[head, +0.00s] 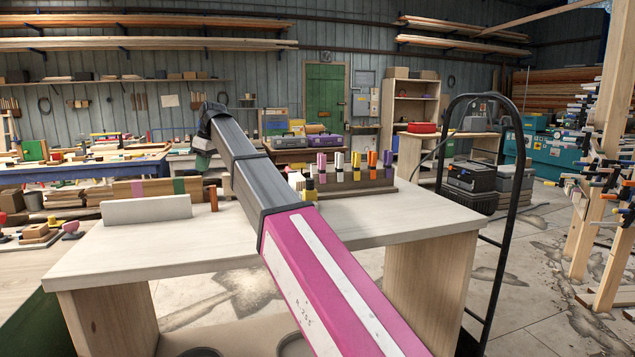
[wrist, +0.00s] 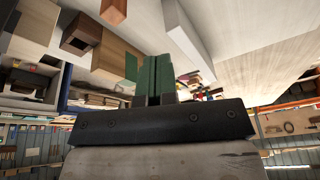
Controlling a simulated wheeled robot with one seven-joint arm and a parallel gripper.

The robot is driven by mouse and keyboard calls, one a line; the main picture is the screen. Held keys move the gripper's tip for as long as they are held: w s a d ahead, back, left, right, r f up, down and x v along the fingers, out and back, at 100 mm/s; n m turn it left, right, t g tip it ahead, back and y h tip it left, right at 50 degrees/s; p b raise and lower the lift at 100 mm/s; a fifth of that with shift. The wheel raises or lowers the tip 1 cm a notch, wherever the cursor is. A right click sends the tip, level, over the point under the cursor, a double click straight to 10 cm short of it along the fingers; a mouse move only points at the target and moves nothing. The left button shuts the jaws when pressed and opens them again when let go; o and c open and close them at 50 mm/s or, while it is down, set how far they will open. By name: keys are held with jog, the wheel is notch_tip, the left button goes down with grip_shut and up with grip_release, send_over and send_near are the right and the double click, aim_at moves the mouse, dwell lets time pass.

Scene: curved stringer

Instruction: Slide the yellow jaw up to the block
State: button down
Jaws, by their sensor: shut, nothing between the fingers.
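In the head view a small yellow piece with a dark part (head: 309,190) stands on the bench just right of my arm. I cannot tell whether it is the yellow jaw. A pale, long block (head: 147,209) stands on the bench's left part; a pale block also shows in the wrist view (wrist: 188,30). In the wrist view my gripper (wrist: 155,62) has its green fingers together with nothing between them. A wooden piece (wrist: 117,58) is near the fingertips; contact cannot be told. In the head view my arm hides the middle of the bench.
The bench top (head: 130,245) is clear in front. A reddish peg (head: 213,198) stands right of the pale block. Several coloured clamps stand in a wooden rack (head: 350,190) at the back right. A striped wooden piece (head: 158,189) lies behind the block. A black hoop frame (head: 522,170) stands to the right.

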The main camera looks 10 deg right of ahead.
jog(key=s+d+n+t+y, duration=0.1)
jog(key=s+d+n, duration=0.15)
jog(key=d, duration=1.25)
jog(key=s+d+n+t+y, duration=0.1)
jog(key=s+d+n, duration=0.15)
jog(key=d, duration=1.25)
jog(key=s+d+n+t+y, duration=0.1)
jog(key=s+d+n, duration=0.15)
jog(key=d, duration=1.25)
send_near(309, 191)
notch_tip(309, 191, down, 4)
jog(key=s, duration=0.2)
jog(key=shift+w+a+r, duration=0.1)
jog(key=shift+w+a, duration=0.5)
jog(key=shift+w, duration=0.3)
jog(key=shift+w+a, duration=0.6)
jog(key=shift+w, duration=0.25)
jog(key=shift+w, duration=0.1)
jog(key=w, duration=0.7)
jog(key=shift+a, duration=0.35)
jog(key=shift+s, duration=0.1)
